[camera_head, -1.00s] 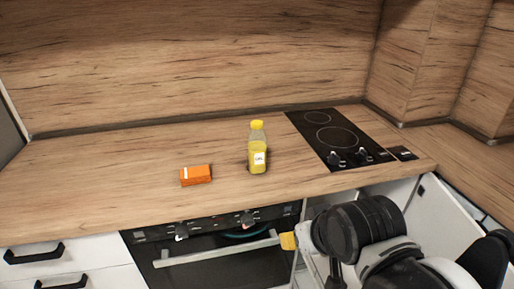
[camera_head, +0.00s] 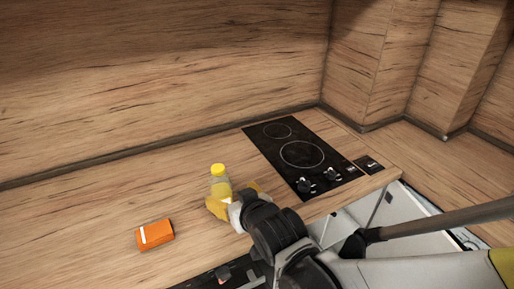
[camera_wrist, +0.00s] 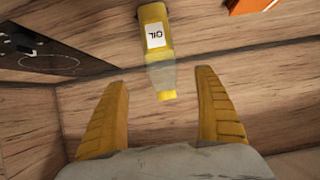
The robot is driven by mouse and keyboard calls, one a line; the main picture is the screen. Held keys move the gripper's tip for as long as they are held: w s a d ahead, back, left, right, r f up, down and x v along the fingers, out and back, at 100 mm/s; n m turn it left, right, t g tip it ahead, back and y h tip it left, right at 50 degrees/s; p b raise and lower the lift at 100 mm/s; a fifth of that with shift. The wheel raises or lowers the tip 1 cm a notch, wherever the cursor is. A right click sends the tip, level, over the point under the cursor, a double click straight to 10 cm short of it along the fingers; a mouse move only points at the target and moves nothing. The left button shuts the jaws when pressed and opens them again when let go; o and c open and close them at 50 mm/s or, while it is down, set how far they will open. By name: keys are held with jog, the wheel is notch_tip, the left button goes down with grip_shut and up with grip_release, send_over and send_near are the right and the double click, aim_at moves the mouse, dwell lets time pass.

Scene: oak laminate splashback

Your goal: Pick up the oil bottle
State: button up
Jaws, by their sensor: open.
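The oil bottle (camera_head: 219,183) is a clear bottle of yellow oil with a yellow cap, upright on the wooden counter. In the head view its lower part is hidden behind my gripper (camera_head: 230,205). In the wrist view the oil bottle (camera_wrist: 157,45) shows its white "OIL" label, and its cap points toward the gap between my fingers. My gripper (camera_wrist: 163,115) is open with its yellow fingers wide apart and nothing between them. The bottle appears just beyond the fingertips; I cannot tell if they touch it.
An orange box (camera_head: 155,235) lies on the counter to the left of the bottle; its edge shows in the wrist view (camera_wrist: 250,4). A black cooktop (camera_head: 303,156) with knobs is to the right. The counter (camera_head: 85,215) left of the box is clear.

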aim_at(224, 190)
jog(key=b+x, duration=0.1)
jog(key=x, duration=0.3)
jog(key=shift+a+f+b, duration=0.15)
jog(key=shift+f+b, duration=0.05)
jog(key=shift+b, duration=0.15)
jog(key=b+x, duration=0.2)
jog(key=x, duration=0.4)
jog(key=shift+b, duration=0.3)
jog(key=shift+r, duration=0.15)
jog(key=c, duration=1.5)
